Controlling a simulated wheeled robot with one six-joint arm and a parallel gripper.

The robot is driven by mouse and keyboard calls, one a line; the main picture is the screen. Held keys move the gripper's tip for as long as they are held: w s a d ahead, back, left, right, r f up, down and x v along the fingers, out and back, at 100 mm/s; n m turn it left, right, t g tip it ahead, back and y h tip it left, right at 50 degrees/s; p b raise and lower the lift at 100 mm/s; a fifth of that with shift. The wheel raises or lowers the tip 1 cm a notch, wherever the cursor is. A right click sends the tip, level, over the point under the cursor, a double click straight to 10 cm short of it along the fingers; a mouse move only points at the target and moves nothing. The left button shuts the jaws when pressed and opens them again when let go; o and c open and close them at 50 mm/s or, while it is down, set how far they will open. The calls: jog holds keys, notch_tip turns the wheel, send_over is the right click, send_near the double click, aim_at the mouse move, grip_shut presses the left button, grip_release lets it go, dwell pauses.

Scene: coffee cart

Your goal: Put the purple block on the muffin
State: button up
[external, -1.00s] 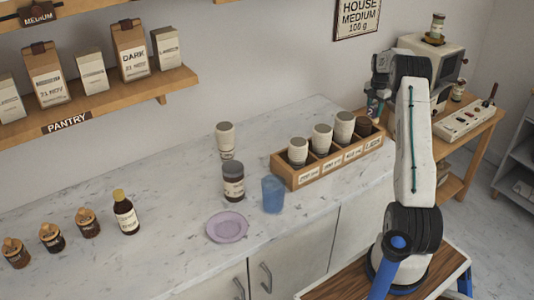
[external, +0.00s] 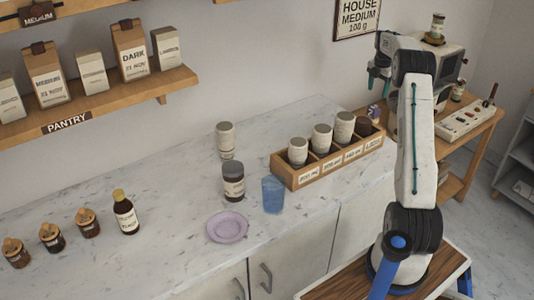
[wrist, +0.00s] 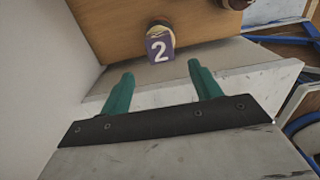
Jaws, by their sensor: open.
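The purple block (wrist: 158,48), marked with a white 2, shows in the wrist view. It overlaps a pale tan round thing, likely the muffin (wrist: 160,27), on the wooden table. The block appears to be on it, but contact is hard to judge. In the external view the block (external: 374,111) is small, just behind the wooden rack. My gripper (wrist: 160,70) is open and empty, with its teal fingers apart and clear of the block. In the external view my gripper (external: 378,76) is above the block.
A wooden rack (external: 327,168) with several cups stands on the marble counter (external: 150,190). A jar (external: 233,182), blue glass (external: 273,195) and lilac plate (external: 227,227) are nearer. A coffee machine (external: 452,66) and panel (external: 464,122) are on the right.

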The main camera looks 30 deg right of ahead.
jog(key=s+a+r+m, duration=0.1)
jog(key=a+r+m, duration=0.1)
jog(key=a+r, duration=0.55)
jog(key=s+a+r+m, duration=0.15)
jog(key=a+r, duration=0.35)
jog(key=a, duration=0.5)
jog(key=s+a+r+m, duration=0.2)
jog(key=s+a, duration=0.2)
jog(key=a, duration=0.3)
jog(key=s+a+r+m, duration=0.3)
jog(key=s+a, duration=0.1)
jog(key=a, duration=0.3)
jog(key=s+a+f+m+t, duration=0.15)
jog(key=s+a+m, duration=0.35)
jog(key=s+a, duration=0.9)
jog(key=s+a+f+m, duration=0.2)
jog(key=s+f, duration=0.2)
jog(key=s, duration=0.3)
jog(key=s+a+f+m, duration=0.2)
jog(key=s+f, duration=0.1)
jog(key=s, duration=0.3)
jog(key=shift+s+f, duration=0.35)
